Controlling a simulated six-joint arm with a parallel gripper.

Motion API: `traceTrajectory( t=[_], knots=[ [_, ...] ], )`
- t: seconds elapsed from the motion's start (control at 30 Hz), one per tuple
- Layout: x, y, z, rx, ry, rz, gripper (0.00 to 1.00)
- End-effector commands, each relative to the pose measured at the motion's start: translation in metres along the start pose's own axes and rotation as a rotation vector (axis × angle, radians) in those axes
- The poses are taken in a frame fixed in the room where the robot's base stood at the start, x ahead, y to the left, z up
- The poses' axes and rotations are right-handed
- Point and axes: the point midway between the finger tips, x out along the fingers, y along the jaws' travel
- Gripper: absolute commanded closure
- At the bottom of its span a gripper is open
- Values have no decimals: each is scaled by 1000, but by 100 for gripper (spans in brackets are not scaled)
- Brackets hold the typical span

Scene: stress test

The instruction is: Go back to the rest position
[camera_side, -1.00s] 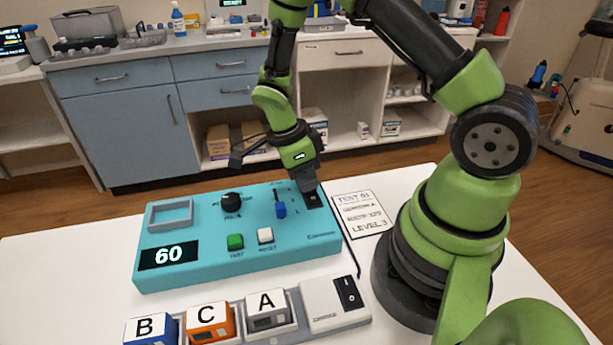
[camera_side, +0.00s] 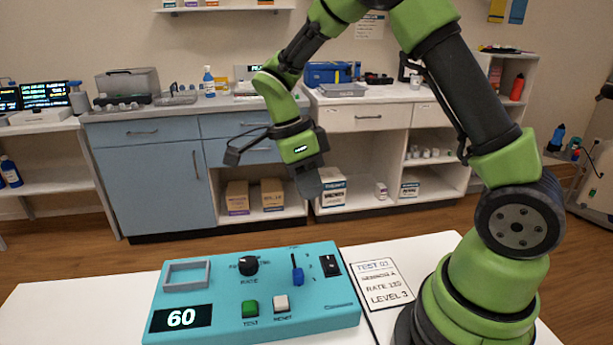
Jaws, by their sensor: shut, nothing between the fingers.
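My gripper (camera_side: 309,183) is shut and empty. It hangs in the air above the back right part of the turquoise device (camera_side: 210,272), apart from it. The device lies on the white table. Its display (camera_side: 181,318) reads 60. It has a black RATE knob (camera_side: 248,265), a blue-handled lever (camera_side: 297,272), a black rocker switch (camera_side: 330,265), a green button (camera_side: 250,307), a white button (camera_side: 281,303) and an empty grey square frame (camera_side: 187,276).
A printed card (camera_side: 382,283) reading TEST 03, RATE 120, LEVEL 3 lies right of the device, beside my base. A black cable runs between them. The white table (camera_side: 60,310) is bare at left. Cabinets (camera_side: 155,185) stand behind, across the floor.

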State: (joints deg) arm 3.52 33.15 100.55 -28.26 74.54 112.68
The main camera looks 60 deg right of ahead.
Motion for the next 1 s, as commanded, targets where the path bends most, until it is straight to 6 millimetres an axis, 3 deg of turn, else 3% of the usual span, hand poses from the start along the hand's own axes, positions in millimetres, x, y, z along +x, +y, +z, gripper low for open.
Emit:
traceTrajectory(
  t=[0.27,0.37,0.6,0.8,1.0],
  knots=[
    [-27,6,-3,-88,-39,-28,100],
    [-46,21,-10,-264,-108,-87,100],
    [-90,76,-36,-880,-257,-389,100],
    [-103,121,-58,-1359,-243,-735,100],
    [-102,150,-72,-1671,-130,-1019,100]
  ],
)
